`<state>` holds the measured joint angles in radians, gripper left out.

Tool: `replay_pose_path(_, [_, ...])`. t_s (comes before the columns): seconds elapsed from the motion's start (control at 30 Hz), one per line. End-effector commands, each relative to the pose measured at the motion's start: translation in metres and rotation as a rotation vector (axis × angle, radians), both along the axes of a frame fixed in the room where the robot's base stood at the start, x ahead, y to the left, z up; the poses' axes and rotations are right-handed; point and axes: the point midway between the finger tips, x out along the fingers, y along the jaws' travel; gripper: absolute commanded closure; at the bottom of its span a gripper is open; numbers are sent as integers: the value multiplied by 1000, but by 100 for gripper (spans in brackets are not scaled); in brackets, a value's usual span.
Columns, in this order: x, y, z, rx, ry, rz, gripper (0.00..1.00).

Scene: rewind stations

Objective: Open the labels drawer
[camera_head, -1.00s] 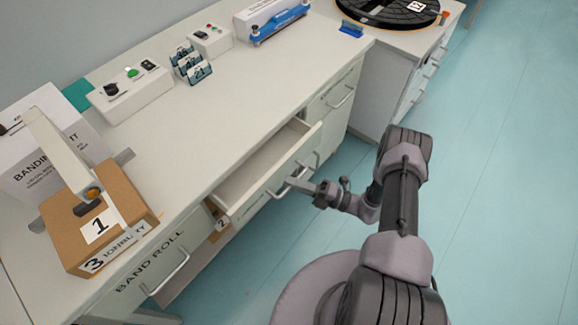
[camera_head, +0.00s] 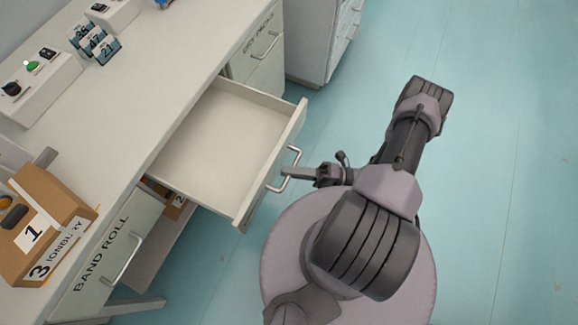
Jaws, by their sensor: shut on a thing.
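A drawer (camera_head: 222,138) under the workbench is pulled well out, and its pale inside is empty. Its front faces away from the camera, so I cannot read a label on it. My gripper (camera_head: 288,173) is shut on the drawer's metal handle (camera_head: 293,160), at the outer side of the drawer front. My arm reaches to the handle from the right.
The band roll front (camera_head: 104,262) is to the left, with a box (camera_head: 175,207) on a low shelf beside it. Boxes and a control box (camera_head: 38,78) stand on the bench. The floor (camera_head: 480,170) at right is clear.

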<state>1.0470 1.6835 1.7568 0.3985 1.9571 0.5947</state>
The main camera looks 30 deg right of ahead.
Motion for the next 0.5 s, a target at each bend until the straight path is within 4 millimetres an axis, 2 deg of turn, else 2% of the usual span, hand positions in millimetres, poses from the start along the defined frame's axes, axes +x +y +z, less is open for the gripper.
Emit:
replay_pose_path(0.3, [1,-1,0,1,0,-4,100])
replay_pose_path(0.33, [1,-1,0,1,0,-4,83])
replay_pose_path(0.4, [1,-1,0,1,0,-4,70])
replay_pose_path(0.43, [1,-1,0,0,0,-3,66])
replay_pose_path(0.5, [0,-1,0,0,0,-3,66])
